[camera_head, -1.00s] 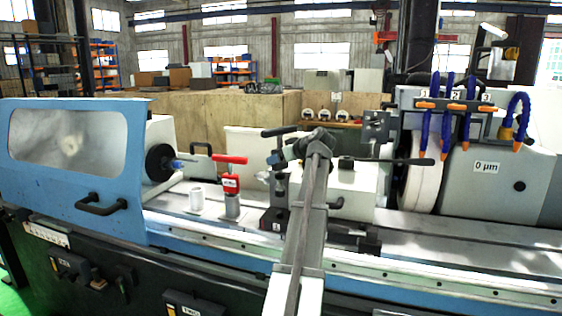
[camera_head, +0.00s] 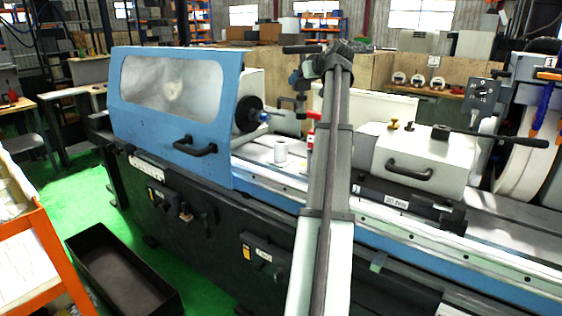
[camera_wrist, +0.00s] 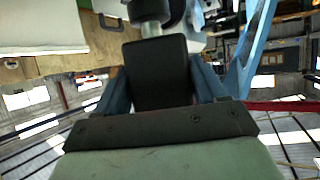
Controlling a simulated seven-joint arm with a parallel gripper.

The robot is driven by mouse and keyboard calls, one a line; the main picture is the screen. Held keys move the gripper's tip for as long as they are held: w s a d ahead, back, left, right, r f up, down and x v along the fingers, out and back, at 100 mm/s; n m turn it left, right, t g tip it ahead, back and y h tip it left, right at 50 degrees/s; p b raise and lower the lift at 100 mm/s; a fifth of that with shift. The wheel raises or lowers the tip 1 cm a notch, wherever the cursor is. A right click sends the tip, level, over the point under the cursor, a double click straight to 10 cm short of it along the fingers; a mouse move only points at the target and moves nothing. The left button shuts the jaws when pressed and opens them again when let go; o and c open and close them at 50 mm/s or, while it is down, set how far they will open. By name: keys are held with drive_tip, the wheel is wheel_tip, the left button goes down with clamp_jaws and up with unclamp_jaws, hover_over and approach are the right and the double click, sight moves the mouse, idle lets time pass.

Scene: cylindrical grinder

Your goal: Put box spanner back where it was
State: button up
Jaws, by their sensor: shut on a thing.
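My gripper (camera_head: 297,84) is at the end of my raised arm, above the machine bed and right of the dark chuck (camera_head: 247,113). In the wrist view a dark block (camera_wrist: 157,75) sits between the fingers, which are shut on it; I take it to be the box spanner. A short pale cylinder and a dark round part lie beyond the block; I cannot tell whether they belong to it. In the head view the held thing is small and hard to make out. The spanner's original place cannot be identified.
A red-handled clamp (camera_head: 310,138) is partly hidden behind my arm. A blue guard door (camera_head: 180,130) is at left, a white housing (camera_head: 424,150) at right. An orange rack (camera_head: 45,250) and black bin (camera_head: 122,278) stand on the floor.

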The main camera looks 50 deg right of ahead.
drive_tip(key=w+d+f+m+g+h, duration=0.1)
drive_tip(key=w+d+f+m+h, duration=0.2)
drive_tip(key=w, duration=0.5)
drive_tip(key=w+d+f+m+g, duration=0.1)
drive_tip(key=w+d+f, duration=0.2)
drive_tip(key=w+d, duration=0.3)
wheel_tip(320, 180, down, 18)
drive_tip(key=w, duration=0.1)
drive_tip(key=shift+a, duration=0.4)
drive_tip(key=shift+w+f, duration=0.1)
drive_tip(key=shift+f, duration=0.1)
drive_tip(key=o, duration=1.5)
drive_tip(key=shift+g, duration=0.3)
drive_tip(key=v, duration=1.2)
